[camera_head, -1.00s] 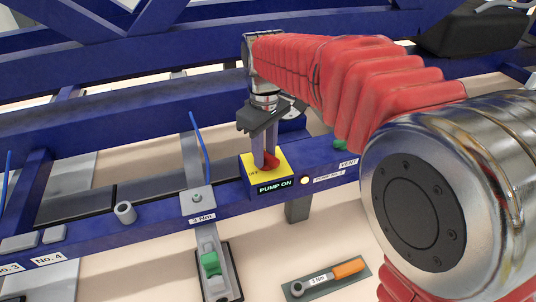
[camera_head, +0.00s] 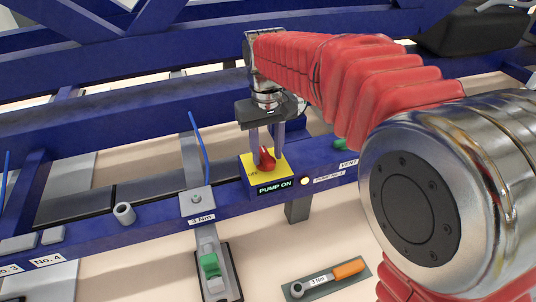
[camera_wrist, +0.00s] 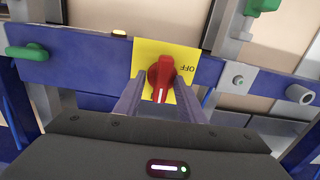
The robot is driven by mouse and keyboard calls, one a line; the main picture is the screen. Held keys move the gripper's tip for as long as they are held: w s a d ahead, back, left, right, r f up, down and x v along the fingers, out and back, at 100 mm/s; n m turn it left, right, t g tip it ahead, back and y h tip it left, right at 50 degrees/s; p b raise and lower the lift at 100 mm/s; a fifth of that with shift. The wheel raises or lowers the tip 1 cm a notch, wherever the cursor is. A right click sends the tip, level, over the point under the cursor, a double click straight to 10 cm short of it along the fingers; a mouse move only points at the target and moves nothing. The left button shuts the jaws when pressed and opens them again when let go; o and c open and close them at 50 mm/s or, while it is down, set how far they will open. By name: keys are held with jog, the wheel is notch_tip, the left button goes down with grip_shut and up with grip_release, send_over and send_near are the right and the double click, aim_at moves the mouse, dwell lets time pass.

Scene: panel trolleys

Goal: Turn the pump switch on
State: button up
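The pump switch is a red knob (camera_head: 266,160) on a yellow plate (camera_head: 247,172) with an "OFF" mark at its left; its label reads "PUMP ON". In the wrist view the knob (camera_wrist: 161,80) shows a white line pointing down the picture, toward my gripper, with "OFF" upside down at its right. My gripper (camera_head: 267,152) is open, its two fingers one on each side of the knob. In the wrist view the fingers (camera_wrist: 157,98) stand apart, with gaps between them and the knob.
A green handle (camera_head: 210,265) and an orange-handled tool (camera_head: 348,268) lie below.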

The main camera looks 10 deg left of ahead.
aim_at(269, 155)
jog(key=shift+s+a+r, duration=0.1)
jog(key=shift+r, duration=1.4)
jog(key=shift+s+a+r, duration=0.1)
jog(key=shift+r, duration=1.4)
jog(key=shift+d, duration=0.2)
jog(key=shift+d+r, duration=0.15)
jog(key=shift+d, duration=0.15)
jog(key=s+d+r+m+t, duration=0.1)
jog(key=s+d+r+m, duration=0.1)
jog(key=d, duration=0.7)
jog(key=s+d+f+m+t, duration=0.2)
jog(key=s+d+f, duration=0.1)
jog(key=s+d, duration=0.4)
jog(key=s+d+f+m+t, duration=0.2)
jog(key=s+d, duration=0.6)
jog(key=d, duration=0.5)
jog(key=shift+s+f+m+t, duration=0.3)
jog(key=shift+f+m, duration=0.2)
jog(key=shift+f, duration=0.2)
